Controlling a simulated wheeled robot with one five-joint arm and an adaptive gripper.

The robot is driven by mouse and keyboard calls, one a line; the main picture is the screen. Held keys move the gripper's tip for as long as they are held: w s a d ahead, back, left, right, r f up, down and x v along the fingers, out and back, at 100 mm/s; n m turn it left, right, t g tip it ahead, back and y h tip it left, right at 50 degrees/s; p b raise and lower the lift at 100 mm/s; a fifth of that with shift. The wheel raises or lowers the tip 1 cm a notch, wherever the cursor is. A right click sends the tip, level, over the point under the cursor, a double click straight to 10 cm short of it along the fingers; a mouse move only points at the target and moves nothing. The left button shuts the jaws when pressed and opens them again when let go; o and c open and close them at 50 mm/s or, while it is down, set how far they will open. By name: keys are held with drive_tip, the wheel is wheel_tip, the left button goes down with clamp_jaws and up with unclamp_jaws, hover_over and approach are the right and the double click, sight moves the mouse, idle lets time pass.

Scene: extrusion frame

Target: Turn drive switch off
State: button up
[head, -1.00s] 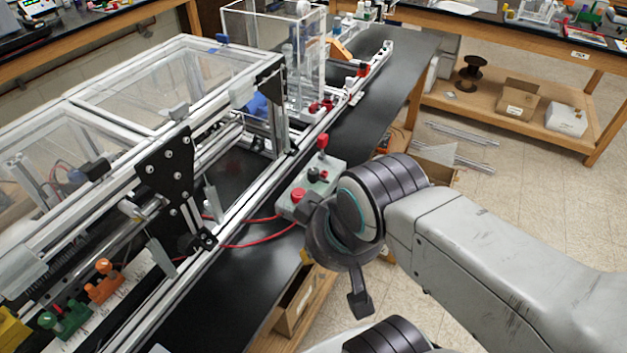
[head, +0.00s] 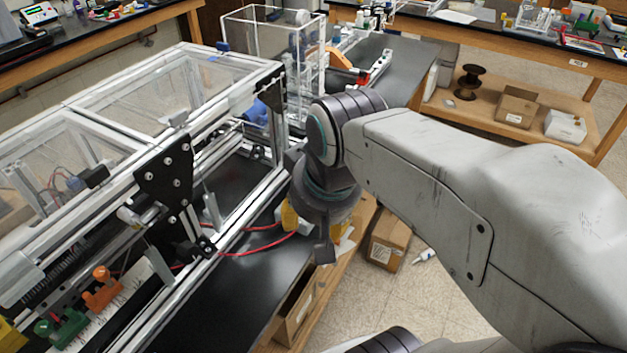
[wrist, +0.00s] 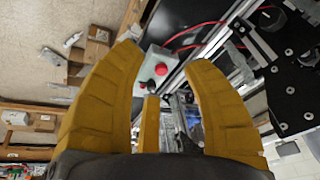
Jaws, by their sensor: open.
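The grey control box (wrist: 151,66) shows between my fingers in the wrist view. Its red round button (wrist: 161,69) faces the camera. A small dark part (wrist: 152,86) shows beside the button, partly covered by a finger; I cannot tell if it is the drive switch or how it is set. In the head view a yellow finger (head: 289,216) points down over the bench edge.
The aluminium extrusion frame (head: 235,215) with clear panels stands left of my gripper. Red cables (head: 255,250) run from it across the black bench top (head: 225,300). A clear box (head: 262,40) stands behind. Cardboard boxes (head: 388,240) sit lower, right of the bench.

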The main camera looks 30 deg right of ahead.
drive_tip(key=shift+o, duration=1)
drive_tip(key=w+d+m+g, duration=0.1)
drive_tip(key=w+d+m, duration=0.2)
drive_tip(key=w, duration=0.6)
drive_tip(key=shift+w+m+b, duration=0.2)
drive_tip(key=shift+m+b, duration=0.2)
drive_tip(key=shift+m, duration=0.2)
drive_tip(key=w+d+f+m+g, duration=0.1)
drive_tip(key=w+d+f+m, duration=0.2)
drive_tip(key=w+f, duration=0.1)
drive_tip(key=w+d+f+m+g+b, duration=0.1)
drive_tip(key=w+d+f+m, duration=0.2)
drive_tip(key=w, duration=0.4)
drive_tip(key=w+d+f+m, duration=0.4)
drive_tip(key=w+f, duration=0.1)
drive_tip(key=w, duration=0.1)
drive_tip(key=shift+w+d+f+g+b, duration=0.1)
drive_tip(key=shift+d+f+g+b, duration=0.15)
drive_tip(key=shift+d+g+b, duration=0.15)
drive_tip(key=shift+w+d+f, duration=0.15)
drive_tip(key=shift+d+f, duration=0.05)
drive_tip(key=shift+f, duration=3.85)
clamp_jaws()
